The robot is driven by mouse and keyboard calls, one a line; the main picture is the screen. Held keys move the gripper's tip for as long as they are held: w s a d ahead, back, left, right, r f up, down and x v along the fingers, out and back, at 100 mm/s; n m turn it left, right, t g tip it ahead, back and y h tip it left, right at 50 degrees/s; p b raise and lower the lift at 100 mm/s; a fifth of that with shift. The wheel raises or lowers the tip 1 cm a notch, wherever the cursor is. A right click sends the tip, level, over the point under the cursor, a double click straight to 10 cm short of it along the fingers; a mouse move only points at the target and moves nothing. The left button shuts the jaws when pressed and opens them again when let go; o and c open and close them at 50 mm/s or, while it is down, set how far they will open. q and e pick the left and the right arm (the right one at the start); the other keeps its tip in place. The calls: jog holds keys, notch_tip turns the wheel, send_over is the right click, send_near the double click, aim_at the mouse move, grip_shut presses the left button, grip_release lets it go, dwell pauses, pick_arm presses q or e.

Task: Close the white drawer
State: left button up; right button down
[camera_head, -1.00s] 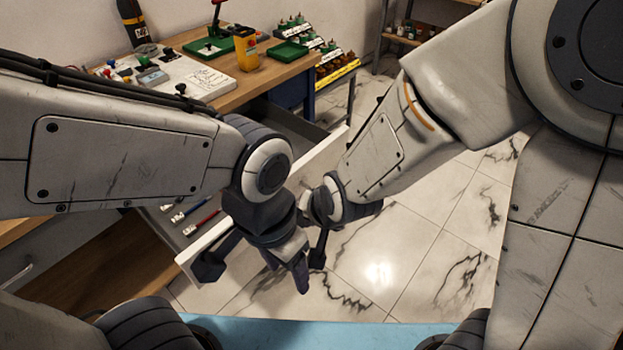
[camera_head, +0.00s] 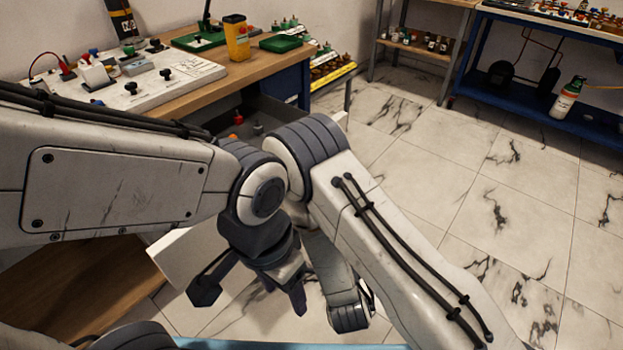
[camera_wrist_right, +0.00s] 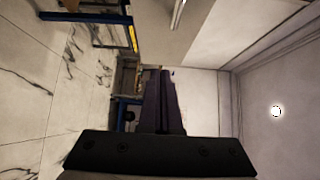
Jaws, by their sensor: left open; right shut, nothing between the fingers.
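The white drawer stands open below the wooden workbench. Its white front panel (camera_head: 180,258) shows in the head view left of and behind my left gripper; my arms hide much of the drawer. My left gripper (camera_head: 252,294) is open and points down, its fingers spread in front of the panel; I cannot tell whether it touches. My right arm crosses beside it, and its gripper does not show clearly in the head view. In the right wrist view my right gripper (camera_wrist_right: 164,76) is shut and empty. A pale panel with a metal bar (camera_wrist_right: 178,15) shows beyond it.
The workbench (camera_head: 225,72) carries a white board (camera_head: 185,75), a yellow container (camera_head: 236,38) and green trays. A blue-framed bench (camera_head: 530,75) and a shelf (camera_head: 415,45) stand at the back right. The marble floor (camera_head: 500,200) between is clear.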

jog(key=w+a+b, duration=0.4)
jog(key=w+b, duration=0.7)
jog(key=w, duration=0.1)
jog(key=shift+a, duration=0.15)
